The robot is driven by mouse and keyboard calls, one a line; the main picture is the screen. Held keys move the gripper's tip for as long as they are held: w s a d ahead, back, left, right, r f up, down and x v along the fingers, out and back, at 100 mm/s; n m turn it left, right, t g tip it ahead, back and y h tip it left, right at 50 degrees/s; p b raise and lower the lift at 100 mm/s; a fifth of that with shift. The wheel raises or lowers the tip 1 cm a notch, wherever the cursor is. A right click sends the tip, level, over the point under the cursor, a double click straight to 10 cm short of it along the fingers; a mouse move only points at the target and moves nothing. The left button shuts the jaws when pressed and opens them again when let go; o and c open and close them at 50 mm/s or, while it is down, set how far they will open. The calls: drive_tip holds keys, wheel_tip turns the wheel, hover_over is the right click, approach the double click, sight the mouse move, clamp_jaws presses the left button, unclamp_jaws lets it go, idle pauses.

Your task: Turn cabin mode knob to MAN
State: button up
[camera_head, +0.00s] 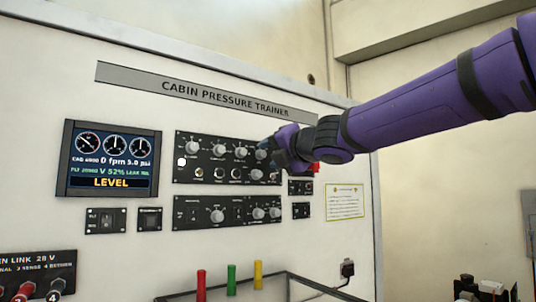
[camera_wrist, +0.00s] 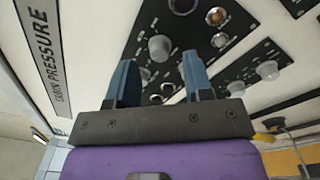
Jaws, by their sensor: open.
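The trainer's upper black panel (camera_head: 226,162) carries a row of grey knobs, with switches and more knobs below. Its labels are too small to read, so I cannot tell which knob is the cabin mode knob or where it points. My gripper (camera_head: 270,149) is at the panel's right end, close to the top-row knob there (camera_head: 261,154), and hides part of that area. In the wrist view my gripper (camera_wrist: 159,70) has its two blue fingers apart with nothing held. A grey knob (camera_wrist: 160,47) shows just past the fingertips, roughly in line with the gap.
A display reading LEVEL (camera_head: 111,160) is at the panel's left. A lower black panel (camera_head: 228,211) holds more knobs. Red, green and yellow posts (camera_head: 231,279) and a dark-framed bin (camera_head: 290,284) stand below. A placard (camera_head: 345,202) is at the right.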

drive_tip(key=shift+x, duration=1.05)
drive_tip(key=shift+c, duration=0.5)
clamp_jaws()
